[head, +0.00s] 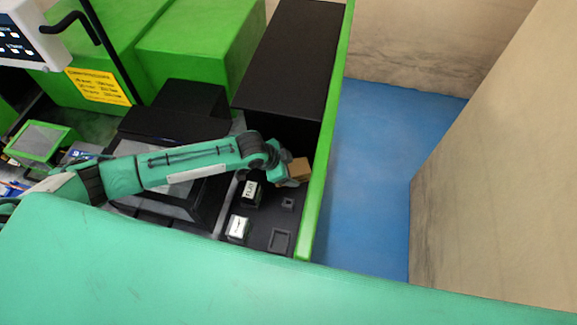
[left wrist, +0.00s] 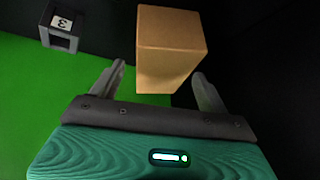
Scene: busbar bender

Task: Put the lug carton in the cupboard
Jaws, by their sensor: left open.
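The lug carton (head: 299,169), a small plain brown box, is at the right side of the machine bed, beside the green edge wall. My left gripper (head: 287,174) reaches it from the left in the head view. In the left wrist view the carton (left wrist: 170,48) stands just ahead of and partly between the two spread fingers of the left gripper (left wrist: 160,88). The fingers are open, with a gap visible on the left; I cannot tell whether either touches. The black cupboard (head: 292,50) stands behind the carton, its dark front partly hidden by my arm. My right gripper is not in view.
A black block with a white label (head: 251,190) and a white-topped block (head: 238,228) stand near my gripper on the dark tray (head: 262,238). A green wall (head: 316,190) bounds the right. A block marked 3 (left wrist: 60,28) shows in the wrist view.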

